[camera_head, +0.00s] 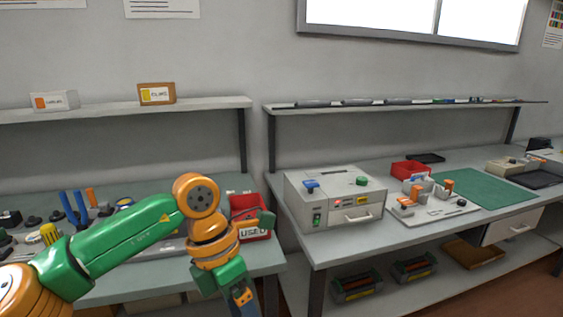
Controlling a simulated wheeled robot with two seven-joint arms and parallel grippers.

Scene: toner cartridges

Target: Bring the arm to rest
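My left arm, green and orange, comes in from the left and bends down at an orange joint in front of the left bench. My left gripper (243,298) points down near the bottom edge, in front of the gap between the two benches. Its fingertips are cut off or too small to read, so I cannot tell whether it is open or shut. No held object shows. My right arm and gripper are out of view.
A red bin (249,229) sits close behind my forearm on the left bench. A grey machine (334,203) stands on the right bench, with a fixture board (436,211) and green mat (482,185) beyond.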

